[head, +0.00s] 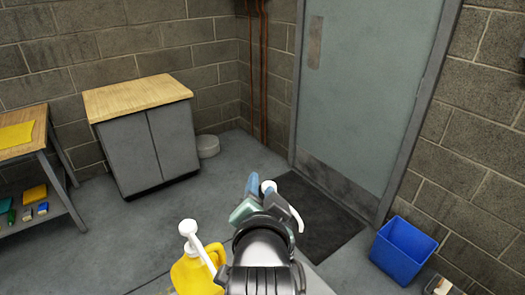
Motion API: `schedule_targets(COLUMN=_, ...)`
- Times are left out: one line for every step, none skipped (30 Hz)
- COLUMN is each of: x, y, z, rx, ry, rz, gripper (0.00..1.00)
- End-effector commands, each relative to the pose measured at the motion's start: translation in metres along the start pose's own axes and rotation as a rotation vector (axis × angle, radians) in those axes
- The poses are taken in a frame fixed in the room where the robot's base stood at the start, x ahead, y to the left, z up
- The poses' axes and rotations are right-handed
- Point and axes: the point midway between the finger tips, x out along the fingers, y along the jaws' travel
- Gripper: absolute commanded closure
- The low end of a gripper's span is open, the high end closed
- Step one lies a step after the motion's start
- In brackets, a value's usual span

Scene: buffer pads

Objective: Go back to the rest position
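A dark, ringed, metallic part of my arm rises from the bottom middle of the head view. I cannot make out my gripper's fingers there, nor whether they hold anything. Just beyond that part, a teal piece (244,210), a blue piece (253,186) and some white and grey-blue pieces stick up close together. They look like bottle tops, but my arm hides their lower parts.
A yellow jug (190,277) with a white pump stands left of my arm. A wood-topped grey cabinet (155,150) and a workbench (52,205) stand at left. A blue bin (402,250) is at right. A dark mat (325,228) lies before the grey door (370,90). Floor between is clear.

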Motion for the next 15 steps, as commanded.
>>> schedule_targets(x=-0.012, y=-0.028, z=-0.031, rx=-0.067, ry=0.086, rz=-0.074, gripper=0.66)
schedule_targets(x=-0.02, y=-0.043, z=-0.047, rx=-0.11, ry=0.137, rz=-0.112, gripper=0.66)
schedule_targets(x=-0.032, y=-0.062, z=-0.068, rx=-0.166, ry=0.207, rz=-0.16, gripper=0.66)
schedule_targets(x=-0.043, y=-0.076, z=-0.083, rx=-0.208, ry=0.262, rz=-0.193, gripper=0.66)
schedule_targets(x=-0.054, y=-0.089, z=-0.098, rx=-0.249, ry=0.318, rz=-0.224, gripper=0.66)
schedule_targets(x=-0.071, y=-0.107, z=-0.117, rx=-0.304, ry=0.395, rz=-0.263, gripper=0.66)
schedule_targets(x=-0.085, y=-0.119, z=-0.131, rx=-0.343, ry=0.455, rz=-0.288, gripper=0.66)
schedule_targets(x=-0.1, y=-0.131, z=-0.143, rx=-0.383, ry=0.514, rz=-0.311, gripper=0.66)
schedule_targets(x=-0.119, y=-0.145, z=-0.159, rx=-0.431, ry=0.594, rz=-0.338, gripper=0.66)
schedule_targets(x=-0.134, y=-0.154, z=-0.169, rx=-0.465, ry=0.65, rz=-0.353, gripper=0.66)
schedule_targets(x=-0.148, y=-0.163, z=-0.178, rx=-0.497, ry=0.705, rz=-0.366, gripper=0.66)
schedule_targets(x=-0.167, y=-0.172, z=-0.189, rx=-0.533, ry=0.774, rz=-0.38, gripper=0.66)
schedule_targets(x=-0.18, y=-0.178, z=-0.196, rx=-0.558, ry=0.822, rz=-0.388, gripper=0.66)
schedule_targets(x=-0.192, y=-0.184, z=-0.202, rx=-0.58, ry=0.865, rz=-0.394, gripper=0.66)
schedule_targets(x=-0.205, y=-0.189, z=-0.207, rx=-0.605, ry=0.914, rz=-0.398, gripper=0.66)
